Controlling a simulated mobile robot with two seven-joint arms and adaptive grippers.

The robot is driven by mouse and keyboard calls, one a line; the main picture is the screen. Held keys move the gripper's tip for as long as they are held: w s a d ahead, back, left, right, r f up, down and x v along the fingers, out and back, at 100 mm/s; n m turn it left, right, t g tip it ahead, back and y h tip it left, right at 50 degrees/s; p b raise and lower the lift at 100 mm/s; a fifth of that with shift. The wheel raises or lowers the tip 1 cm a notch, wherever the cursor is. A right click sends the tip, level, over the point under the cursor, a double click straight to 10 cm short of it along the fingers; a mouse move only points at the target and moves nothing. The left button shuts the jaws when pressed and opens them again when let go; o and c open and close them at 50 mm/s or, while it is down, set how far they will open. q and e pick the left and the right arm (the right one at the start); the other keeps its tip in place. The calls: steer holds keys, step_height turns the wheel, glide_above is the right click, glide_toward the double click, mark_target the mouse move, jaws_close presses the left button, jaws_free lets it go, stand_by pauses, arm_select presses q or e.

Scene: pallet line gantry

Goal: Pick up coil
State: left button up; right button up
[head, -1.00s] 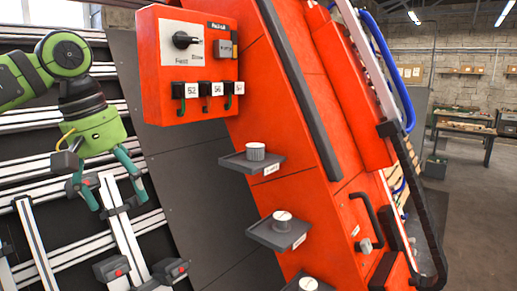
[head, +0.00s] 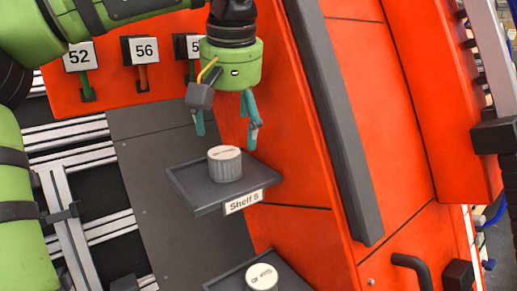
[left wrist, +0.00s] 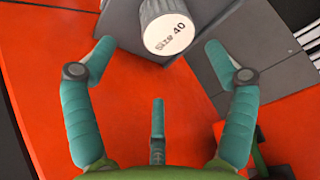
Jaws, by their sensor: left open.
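A short grey ribbed cylinder with a pale top, which looks like the coil (head: 225,165), stands upright on a dark shelf tray (head: 203,195) labelled "Shelf 5". In the left wrist view the coil (left wrist: 167,27) reads "Size 40" and lies at the top, beyond the fingertips. My left gripper (head: 226,126) hangs above the coil in the head view, fingers pointing down. It is open and empty, its teal fingers apart from the coil. The left wrist view shows the open fingers (left wrist: 165,62) too. My right gripper is not in view.
A second cylinder (head: 261,278) stands on a lower tray (head: 222,284). The orange cabinet (head: 300,195) rises behind the trays, with a dark upright bar (head: 335,130). Numbered tags and levers (head: 141,66) are at the upper left. Metal rails (head: 75,170) lie left.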

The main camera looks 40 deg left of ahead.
mark_target(224, 153)
arm_select(q)
steer(key=shift+f, duration=0.1)
steer(key=s+f+p, duration=0.1)
steer(key=s+a+f+p, duration=0.1)
steer(key=f, duration=0.1)
steer(key=shift+w+a+f+p, duration=0.2)
steer(key=shift+w+f, duration=0.15)
steer(key=shift+f, duration=0.3)
steer(key=shift+w+a+f+p, duration=0.2)
steer(key=shift+w+f, duration=0.15)
steer(key=shift+f, duration=0.25)
steer(key=shift+w+f, duration=0.2)
steer(key=shift+f, duration=0.15)
steer(key=shift+s, duration=0.15)
steer(key=shift+s+r, duration=0.1)
steer(key=shift+c, duration=1.3)
steer(key=shift+d, duration=0.1)
steer(key=c, duration=1.2)
steer(key=shift+o, duration=0.2)
steer(key=shift+r, duration=0.1)
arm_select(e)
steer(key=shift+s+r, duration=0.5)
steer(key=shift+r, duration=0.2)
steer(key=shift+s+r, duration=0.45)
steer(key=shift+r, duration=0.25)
